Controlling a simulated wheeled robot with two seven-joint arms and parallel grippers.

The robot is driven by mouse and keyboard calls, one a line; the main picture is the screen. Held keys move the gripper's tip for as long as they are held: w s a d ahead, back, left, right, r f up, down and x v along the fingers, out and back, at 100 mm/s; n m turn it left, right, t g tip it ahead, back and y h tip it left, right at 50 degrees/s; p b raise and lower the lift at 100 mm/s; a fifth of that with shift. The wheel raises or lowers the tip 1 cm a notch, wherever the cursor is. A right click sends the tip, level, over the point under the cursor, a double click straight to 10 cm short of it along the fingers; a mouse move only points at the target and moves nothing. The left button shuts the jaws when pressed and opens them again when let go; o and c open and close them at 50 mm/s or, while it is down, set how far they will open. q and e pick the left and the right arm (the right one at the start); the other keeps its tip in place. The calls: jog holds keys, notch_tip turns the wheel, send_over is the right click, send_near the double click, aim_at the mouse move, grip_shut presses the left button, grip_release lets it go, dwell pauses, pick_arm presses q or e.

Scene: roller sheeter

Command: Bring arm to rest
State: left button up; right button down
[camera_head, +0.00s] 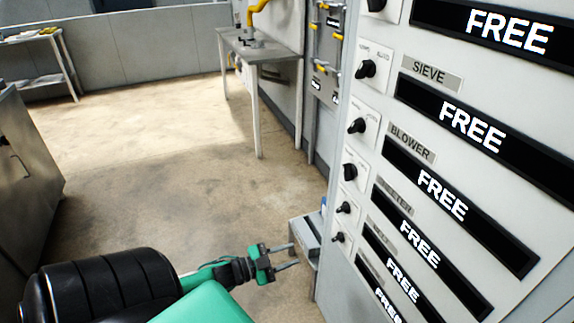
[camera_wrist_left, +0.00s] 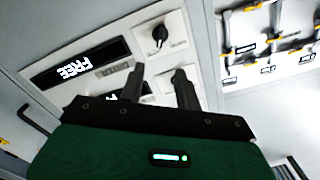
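My left arm comes in from the lower left in the head view, green and black. Its gripper (camera_head: 294,256) is open, with two dark fingers apart and nothing visible between them. It is low beside the lower left edge of the grey control panel (camera_head: 436,77). In the left wrist view the open fingers (camera_wrist_left: 159,84) stand in front of the panel, partly covering a lower knob plate. A black knob (camera_wrist_left: 160,36) shows above them, clear of the fingers. My right gripper is not in view.
The panel carries several black knobs and displays reading FREE (camera_head: 443,194). A small grey box (camera_head: 305,236) is close to my left gripper. A grey table (camera_head: 262,52) stands at the back, beside a wall tool rack (camera_head: 326,50). The floor (camera_head: 150,150) between is clear.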

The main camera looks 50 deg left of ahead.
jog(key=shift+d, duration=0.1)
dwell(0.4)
